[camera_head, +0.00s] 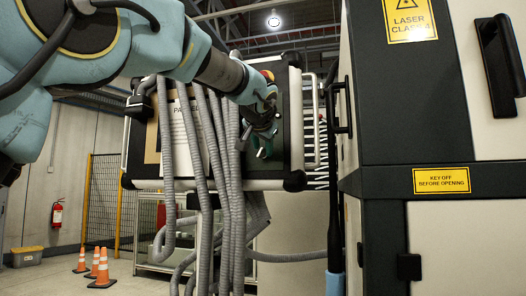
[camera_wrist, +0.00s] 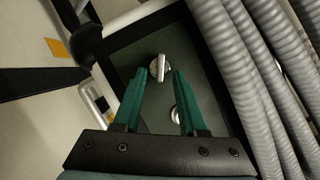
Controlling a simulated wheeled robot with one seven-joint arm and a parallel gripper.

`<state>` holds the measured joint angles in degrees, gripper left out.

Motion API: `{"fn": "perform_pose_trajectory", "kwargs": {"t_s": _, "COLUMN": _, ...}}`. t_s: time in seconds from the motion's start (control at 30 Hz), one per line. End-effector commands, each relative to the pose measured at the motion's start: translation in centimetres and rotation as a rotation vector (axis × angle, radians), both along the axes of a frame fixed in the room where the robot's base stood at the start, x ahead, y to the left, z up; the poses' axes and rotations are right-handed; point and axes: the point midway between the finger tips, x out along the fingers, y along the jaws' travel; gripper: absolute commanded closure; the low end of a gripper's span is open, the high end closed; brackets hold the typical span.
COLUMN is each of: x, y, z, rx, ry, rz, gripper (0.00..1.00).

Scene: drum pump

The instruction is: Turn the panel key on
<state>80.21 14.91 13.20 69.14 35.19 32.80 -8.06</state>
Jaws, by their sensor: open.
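A silver round switch with a raised bar, which looks like the panel key (camera_wrist: 158,67), sits on the dark green face of the control panel (camera_wrist: 135,52). My gripper (camera_wrist: 159,76) is open, with one green finger to each side of the switch in the wrist view. I cannot tell how far the fingertips reach along it. A second silver round part (camera_wrist: 175,116) shows partly between the fingers, nearer the palm. In the head view my gripper (camera_head: 263,150) is in front of the panel (camera_head: 284,165) at its right part, and the key is hidden there.
Several grey corrugated hoses (camera_head: 205,150) hang in front of the panel, close to my gripper's left; they also show in the wrist view (camera_wrist: 240,80). A red button (camera_head: 267,75) is above the gripper. A tall black and white cabinet (camera_head: 435,150) stands at right.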

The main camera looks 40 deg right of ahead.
Motion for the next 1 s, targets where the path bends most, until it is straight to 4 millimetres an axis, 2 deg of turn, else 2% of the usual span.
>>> {"fn": "perform_pose_trajectory", "kwargs": {"t_s": 0.3, "x": -4.1, "y": 4.3, "z": 1.8, "rx": -0.002, "ry": 0.001, "rz": -0.003, "gripper": 0.59}}
{"fn": "perform_pose_trajectory", "kwargs": {"t_s": 0.43, "x": -5.3, "y": 5.6, "z": 2.5, "rx": -0.003, "ry": 0.001, "rz": -0.001, "gripper": 0.59}}
{"fn": "perform_pose_trajectory", "kwargs": {"t_s": 0.63, "x": -6.1, "y": 6.5, "z": 3.0, "rx": -0.001, "ry": 0.0, "rz": -0.001, "gripper": 0.59}}
{"fn": "perform_pose_trajectory", "kwargs": {"t_s": 1.0, "x": -6.1, "y": 6.5, "z": 3.0, "rx": 0.0, "ry": 0.001, "rz": -0.001, "gripper": 0.59}}
